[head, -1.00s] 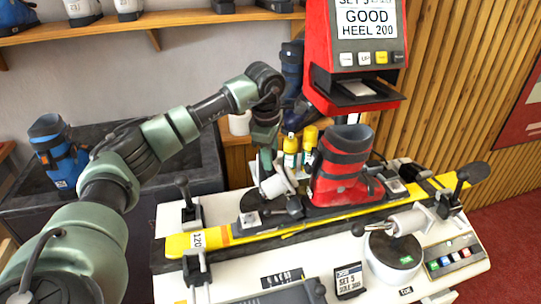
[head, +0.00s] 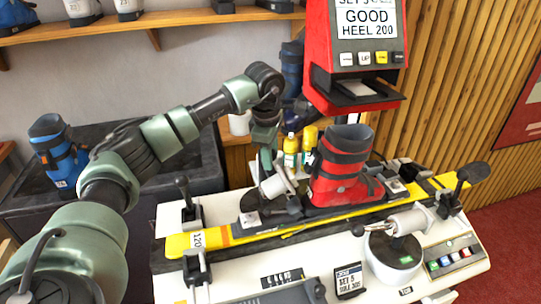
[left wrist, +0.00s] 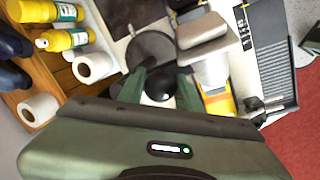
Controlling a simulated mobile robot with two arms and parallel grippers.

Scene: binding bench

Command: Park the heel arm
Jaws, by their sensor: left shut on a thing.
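The heel arm (head: 275,186), a silver cylinder on a dark round base, stands at the heel side of the red boot (head: 338,180). My left gripper (head: 268,160) is above the heel arm, with its fingertips partly hidden in the head view. In the left wrist view my left gripper (left wrist: 160,90) is shut on a black ball knob (left wrist: 160,82), beside the dark disc (left wrist: 150,48) and a silver block-like part (left wrist: 203,30). The boot stands upright on the yellow ski (head: 180,245). My right gripper is not in view.
A second silver arm (head: 408,222) on a white round base stands at the front right. A red tester (head: 352,95) reading "GOOD HEEL 200" hangs behind the boot. Yellow bottles (head: 291,145) stand behind my gripper. Black clamps (head: 190,210) flank the ski.

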